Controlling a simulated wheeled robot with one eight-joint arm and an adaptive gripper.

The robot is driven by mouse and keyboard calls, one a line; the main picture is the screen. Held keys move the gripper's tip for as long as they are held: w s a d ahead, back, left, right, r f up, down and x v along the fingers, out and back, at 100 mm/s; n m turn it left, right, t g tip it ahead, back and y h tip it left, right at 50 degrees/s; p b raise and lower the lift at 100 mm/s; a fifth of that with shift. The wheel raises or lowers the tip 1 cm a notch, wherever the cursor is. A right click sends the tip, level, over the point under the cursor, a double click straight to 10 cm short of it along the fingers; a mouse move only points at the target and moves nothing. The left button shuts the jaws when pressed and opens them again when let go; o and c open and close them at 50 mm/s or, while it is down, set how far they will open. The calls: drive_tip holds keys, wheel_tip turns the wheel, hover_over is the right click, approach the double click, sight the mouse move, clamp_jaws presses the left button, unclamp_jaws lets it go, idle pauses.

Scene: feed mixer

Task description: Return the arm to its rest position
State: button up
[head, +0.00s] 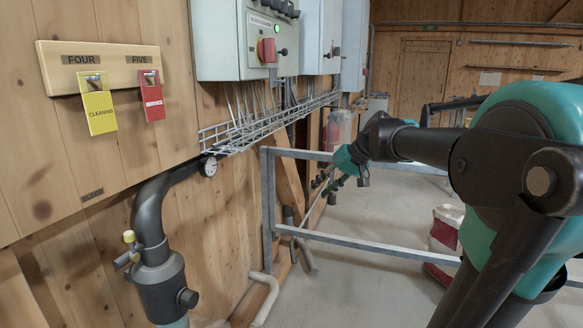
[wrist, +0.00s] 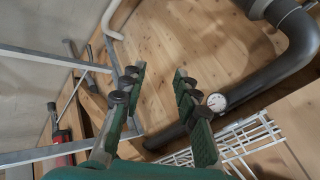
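My arm reaches in from the right side of the head view, with its dark links and teal housings in front of the room. My gripper (head: 350,164) is at the arm's far end, in front of the grey metal railing and apart from the wooden wall. In the wrist view my gripper (wrist: 160,74) shows two green fingers with dark round joints. The fingers stand apart with nothing between them. Exact finger spacing is hard to tell in the head view.
A grey metal railing (head: 268,205) stands near my gripper. A wooden board (head: 110,56) holds a yellow tag (head: 99,112) and a red tag (head: 152,97). A control cabinet (head: 222,42), wire tray (head: 270,121) and black pipe with gauge (head: 150,215) line the wall. A sack (head: 445,235) stands behind my arm.

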drive_tip(key=s+d+f+h, duration=0.3)
drive_tip(key=s+d+f, duration=0.2)
drive_tip(key=s+f, duration=0.4)
drive_tip(key=s+d+f+m+h, duration=0.1)
drive_tip(key=s+d+f+h, duration=0.2)
drive_tip(key=s+f, duration=0.7)
wheel_tip(320, 180, down, 8)
drive_tip(key=shift+s+d+f+m+h, duration=0.15)
drive_tip(key=shift+s+d+m+h, duration=0.15)
drive_tip(key=shift+d, duration=0.75)
drive_tip(key=shift+w, duration=0.15)
